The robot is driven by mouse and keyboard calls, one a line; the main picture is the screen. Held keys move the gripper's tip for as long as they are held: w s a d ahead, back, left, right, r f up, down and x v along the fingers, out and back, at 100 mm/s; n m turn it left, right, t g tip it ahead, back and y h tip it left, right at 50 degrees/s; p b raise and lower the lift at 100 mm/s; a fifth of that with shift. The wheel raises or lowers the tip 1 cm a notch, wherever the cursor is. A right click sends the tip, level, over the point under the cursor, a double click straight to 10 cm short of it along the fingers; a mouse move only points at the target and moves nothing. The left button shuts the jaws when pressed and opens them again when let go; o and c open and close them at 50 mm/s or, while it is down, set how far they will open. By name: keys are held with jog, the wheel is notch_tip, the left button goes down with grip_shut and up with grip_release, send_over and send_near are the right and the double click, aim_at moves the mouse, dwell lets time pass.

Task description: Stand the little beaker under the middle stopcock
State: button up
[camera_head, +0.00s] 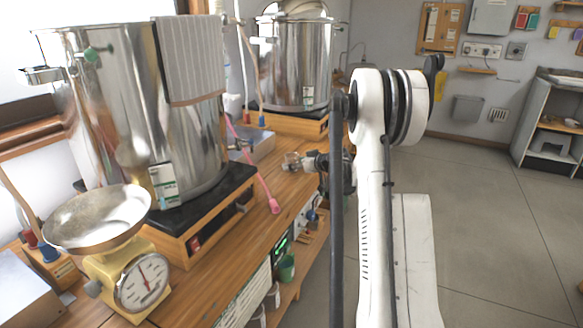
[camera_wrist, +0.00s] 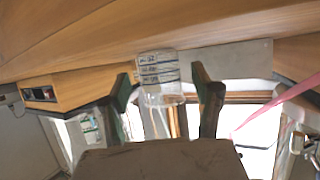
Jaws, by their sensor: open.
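The little beaker (camera_wrist: 158,72) is clear, with blue-marked writing on its side. In the wrist view it lies between the two fingers of my gripper (camera_wrist: 163,88), with a visible gap on each side. In the head view the small clear beaker (camera_head: 292,159) is at the bench's right edge, just left of my gripper (camera_head: 306,162). My gripper is open. I cannot make out the middle stopcock with certainty.
A kitchen scale (camera_head: 142,280) with a metal pan stands at front left. A second steel vessel (camera_head: 295,65) stands farther back. Open floor (camera_head: 480,220) lies to the right.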

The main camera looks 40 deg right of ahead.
jog(key=x, duration=0.2)
jog(key=shift+w+f, duration=0.15)
jog(key=shift+w, duration=0.1)
jog(key=c, duration=1.4)
